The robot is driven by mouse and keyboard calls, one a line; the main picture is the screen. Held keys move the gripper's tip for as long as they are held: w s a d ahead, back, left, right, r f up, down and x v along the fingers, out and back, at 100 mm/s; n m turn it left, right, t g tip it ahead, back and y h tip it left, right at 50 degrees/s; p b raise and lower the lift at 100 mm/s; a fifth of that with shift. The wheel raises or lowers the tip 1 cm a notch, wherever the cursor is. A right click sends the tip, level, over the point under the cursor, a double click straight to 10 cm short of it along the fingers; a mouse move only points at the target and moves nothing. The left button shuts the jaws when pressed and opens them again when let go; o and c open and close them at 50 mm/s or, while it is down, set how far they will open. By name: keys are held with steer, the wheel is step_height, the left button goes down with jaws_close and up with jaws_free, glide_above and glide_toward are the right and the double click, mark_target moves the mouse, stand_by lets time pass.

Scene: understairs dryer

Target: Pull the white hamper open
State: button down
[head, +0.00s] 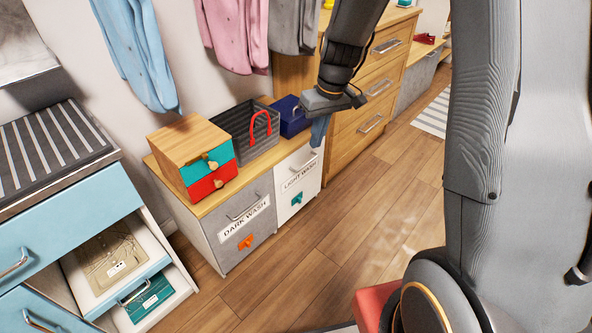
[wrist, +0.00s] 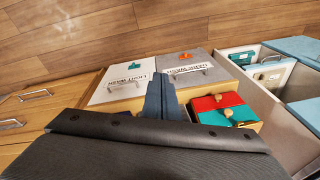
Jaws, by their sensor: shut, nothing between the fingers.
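The white hamper (head: 290,207) is labelled "LIGHT WASH" and has a bar handle (head: 302,166) near its top and a teal clip below the label. Its front looks level with the grey hamper beside it, so it appears closed. It also shows upside down in the wrist view (wrist: 104,92). My gripper (head: 317,143) points down near the top front of the white hamper, fingers shut and empty. In the wrist view my blue-grey fingertips (wrist: 160,79) overlap the hamper's right side. The gap between them and the handle is hard to judge.
The grey "DARK WASH" hamper (head: 231,246) stands to the left. A wooden box with teal and red drawers (head: 211,181), a grey basket (head: 240,142) and a blue box (head: 289,119) sit on top. A wooden drawer unit (head: 350,121) adjoins right. The floor in front is clear.

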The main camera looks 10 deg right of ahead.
steer(key=w+d+f+n+t+y+b, duration=0.15)
steer(key=w+f+b, duration=0.25)
steer(key=w+f, duration=0.7)
steer(key=w+d+f+n+h+b, duration=0.15)
steer(key=w+f+b, duration=0.25)
steer(key=w+f, duration=0.7)
step_height(320, 180, down, 9)
steer(key=w+a+y+b, duration=0.1)
steer(key=w+a, duration=0.1)
steer(key=shift+w+a+n, duration=0.15)
steer(key=shift+w+n, duration=0.25)
steer(key=shift+s, duration=0.15)
